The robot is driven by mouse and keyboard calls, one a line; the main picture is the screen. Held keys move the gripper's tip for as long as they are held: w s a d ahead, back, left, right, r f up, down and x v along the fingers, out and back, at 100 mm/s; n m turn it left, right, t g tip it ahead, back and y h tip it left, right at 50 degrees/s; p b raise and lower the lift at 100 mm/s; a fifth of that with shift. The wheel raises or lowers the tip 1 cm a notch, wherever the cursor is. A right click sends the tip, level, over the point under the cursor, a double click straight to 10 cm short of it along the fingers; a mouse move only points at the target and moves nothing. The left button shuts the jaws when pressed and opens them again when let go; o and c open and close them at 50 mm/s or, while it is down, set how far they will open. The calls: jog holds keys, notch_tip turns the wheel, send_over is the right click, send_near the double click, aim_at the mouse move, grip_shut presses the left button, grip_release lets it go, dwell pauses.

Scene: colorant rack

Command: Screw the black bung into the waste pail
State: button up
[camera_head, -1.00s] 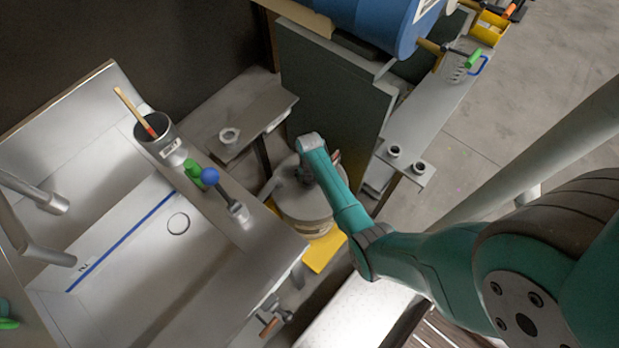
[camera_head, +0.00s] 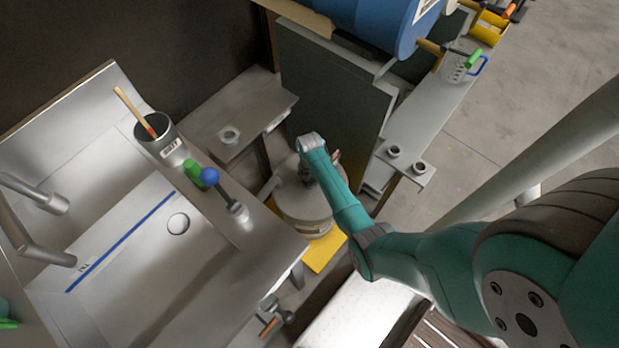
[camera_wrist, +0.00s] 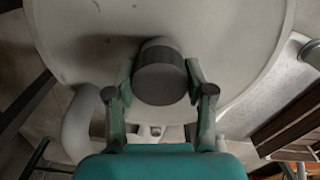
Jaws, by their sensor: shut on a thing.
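The waste pail (camera_head: 303,207) stands on a yellow base between the sink counter and the dark green panel; its pale round lid also fills the top of the wrist view (camera_wrist: 250,35). My gripper (camera_wrist: 160,85) is shut on the black bung (camera_wrist: 160,80), a dark round cap with a grey band at its far side, over the pail's lid. In the head view my gripper (camera_head: 309,180) is over the pail, partly hidden by my arm. I cannot tell whether the bung touches the lid, and the opening under it is hidden.
A steel sink counter (camera_head: 200,290) with a cup (camera_head: 160,140) and a blue-knobbed lever (camera_head: 210,177) is at left. A blue drum (camera_head: 385,25) and a narrow shelf (camera_head: 430,110) flank the right. Open floor lies farther right.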

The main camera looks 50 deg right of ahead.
jog(key=m, duration=0.3)
jog(key=shift+m, duration=0.3)
jog(key=m, duration=0.4)
jog(key=o, duration=1.3)
jog(key=shift+c, duration=0.2)
notch_tip(320, 180, up, 12)
